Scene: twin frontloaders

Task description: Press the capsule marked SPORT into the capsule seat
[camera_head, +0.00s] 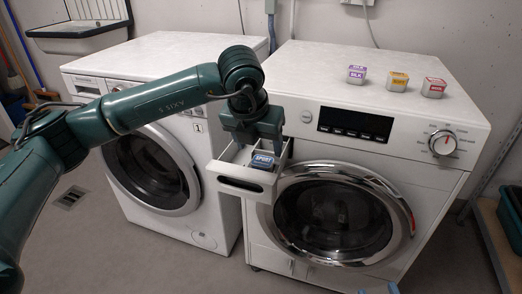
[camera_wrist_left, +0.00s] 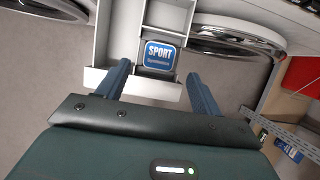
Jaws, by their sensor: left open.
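The blue capsule marked SPORT (camera_head: 262,160) sits in a compartment of the open white detergent drawer (camera_head: 243,187) of the right-hand washer. It also shows in the left wrist view (camera_wrist_left: 159,54), label facing the camera, in the front compartment. How deep it sits cannot be told. The seat under it is hidden. My left gripper (camera_head: 253,147) is above the drawer, pointing down. In the left wrist view its two fingers (camera_wrist_left: 158,85) are apart, either side of the capsule in the picture, with nothing between them.
On top of the right-hand washer (camera_head: 320,60) stand a purple capsule (camera_head: 356,75), a yellow capsule (camera_head: 397,82) and a red capsule (camera_head: 433,88). Another washer (camera_head: 165,50) stands at the left. The round door (camera_head: 340,215) is below and right of the drawer.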

